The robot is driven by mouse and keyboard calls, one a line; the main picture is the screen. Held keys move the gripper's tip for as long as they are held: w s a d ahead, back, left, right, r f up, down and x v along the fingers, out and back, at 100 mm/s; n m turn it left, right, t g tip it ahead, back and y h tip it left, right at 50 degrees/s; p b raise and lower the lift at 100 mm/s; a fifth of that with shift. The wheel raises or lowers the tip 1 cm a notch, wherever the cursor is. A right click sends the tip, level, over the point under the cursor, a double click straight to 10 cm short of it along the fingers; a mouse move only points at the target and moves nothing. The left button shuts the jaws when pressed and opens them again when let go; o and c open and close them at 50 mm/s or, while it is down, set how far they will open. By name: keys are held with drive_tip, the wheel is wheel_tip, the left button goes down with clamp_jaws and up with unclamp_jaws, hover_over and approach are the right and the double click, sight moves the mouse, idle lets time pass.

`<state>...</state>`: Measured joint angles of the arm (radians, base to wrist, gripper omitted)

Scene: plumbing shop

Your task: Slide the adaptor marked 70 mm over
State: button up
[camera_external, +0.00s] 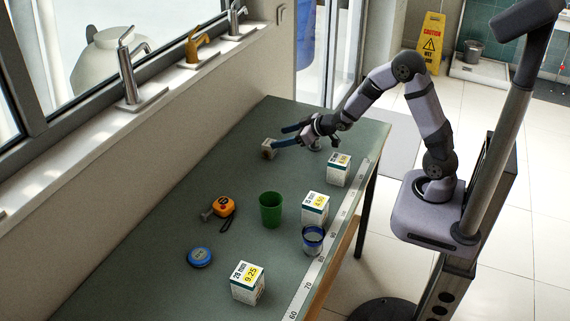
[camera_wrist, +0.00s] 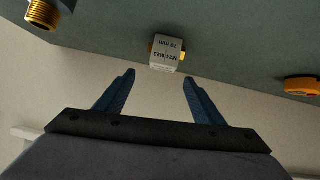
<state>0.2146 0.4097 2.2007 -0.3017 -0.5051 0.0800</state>
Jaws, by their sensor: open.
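The adaptor marked 70 mm (camera_wrist: 168,54) is a small grey block with brass-coloured ends and "M24 M20 70 mm" printed on it. In the external view this grey block (camera_external: 268,149) sits on the green table (camera_external: 165,250) near its far left edge. My gripper (camera_external: 277,136) is open, with two blue fingers just right of the block. In the wrist view my gripper (camera_wrist: 159,77) has nothing between its fingers, and the block is beyond the fingertips, roughly in line with the gap.
A brass threaded fitting (camera_wrist: 42,14) shows at the wrist view's top left. Boxes (camera_external: 339,170) (camera_external: 315,208) (camera_external: 248,283), a green cup (camera_external: 270,210), a blue-rimmed glass (camera_external: 312,241), an orange tape measure (camera_external: 223,207) and a blue disc (camera_external: 200,257) stand nearer. A ruler (camera_external: 308,286) lines the right edge.

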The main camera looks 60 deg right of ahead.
sight(267, 141)
drive_tip(key=shift+w+d+f+t+b, duration=0.1)
drive_tip(key=shift+w+f+t+b, duration=0.15)
drive_tip(key=shift+w, duration=0.3)
drive_tip(key=shift+w+d+f+t+b, duration=0.15)
drive_tip(key=shift+w+t, duration=0.2)
drive_tip(key=shift+w, duration=0.2)
drive_tip(key=shift+w+a+f+y+b, duration=0.15)
drive_tip(key=shift+f+y+b, duration=0.25)
drive_tip(key=shift+f, duration=0.3)
drive_tip(key=shift+w+a+f+t+b, duration=0.15)
drive_tip(key=shift+f+t+b, duration=0.15)
drive_tip(key=shift+f, duration=0.15)
drive_tip(key=shift+p+x, duration=0.85)
drive_tip(key=shift+x, duration=2.75)
drive_tip(key=c, duration=1.2)
